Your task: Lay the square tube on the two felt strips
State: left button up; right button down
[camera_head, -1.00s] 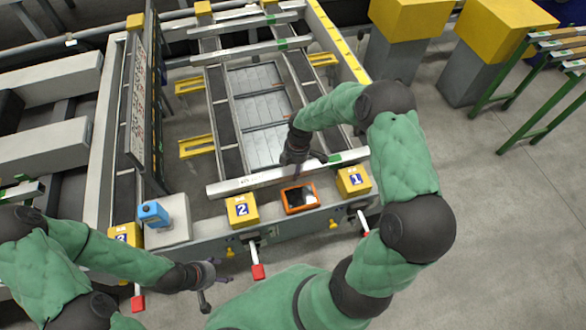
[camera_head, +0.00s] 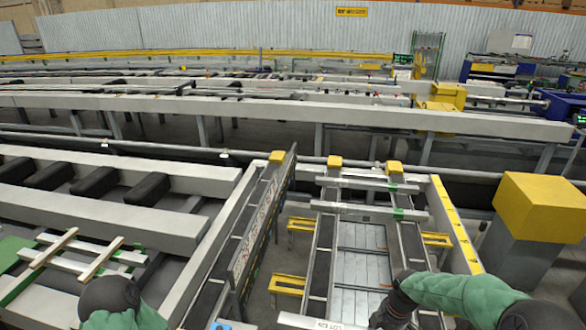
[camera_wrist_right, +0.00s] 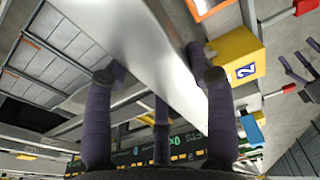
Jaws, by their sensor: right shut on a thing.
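A long silvery square tube (camera_wrist_right: 150,55) fills the middle of the right wrist view. My right gripper (camera_wrist_right: 160,100) has its purple fingers closed around it. In the head view a labelled part of the tube (camera_head: 315,322) shows at the bottom edge, beside my right gripper (camera_head: 392,312). I cannot tell whether the tube is clear of its support. Two dark strips (camera_head: 322,255) (camera_head: 411,241), which look like felt, run along the table's rails. My left gripper (camera_wrist_right: 303,68) shows at the right edge of the right wrist view, fingers spread and empty.
Two other bars (camera_head: 365,184) (camera_head: 368,211) lie across the rails at the back. An upright panel (camera_head: 262,215) stands left of the rails, and a yellow-topped post (camera_head: 540,215) at right. A yellow block marked 2 (camera_wrist_right: 233,62) is near the tube.

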jog(key=a+m, duration=0.2)
jog(key=m, duration=0.1)
jog(key=shift+a+f+m+b, duration=0.2)
jog(key=shift+a+m+b, duration=0.05)
jog(key=shift+m+b, duration=0.1)
jog(key=a+m, duration=0.1)
jog(key=m, duration=0.1)
jog(key=a+m, duration=0.1)
jog(key=m, duration=0.1)
jog(key=shift+a+f+t+h+b, duration=0.2)
jog(key=shift+a+t+h+b, duration=0.1)
jog(key=shift+t+b, duration=0.1)
jog(key=a+m, duration=0.1)
jog(key=m, duration=0.1)
jog(key=a+m, duration=0.1)
jog(key=shift+s+a+f+m+b, duration=0.15)
jog(key=shift+a+f+m+b, duration=0.05)
jog(key=shift+a+m+b, duration=0.15)
jog(key=shift+s+a+f+m+h+b, duration=0.1)
jog(key=shift+a+m+h+b, duration=0.1)
jog(key=shift+a+m, duration=0.5)
jog(key=shift+s+a+m+h+b, duration=0.1)
jog(key=shift+a+m+h, duration=0.15)
jog(key=shift+m, duration=0.75)
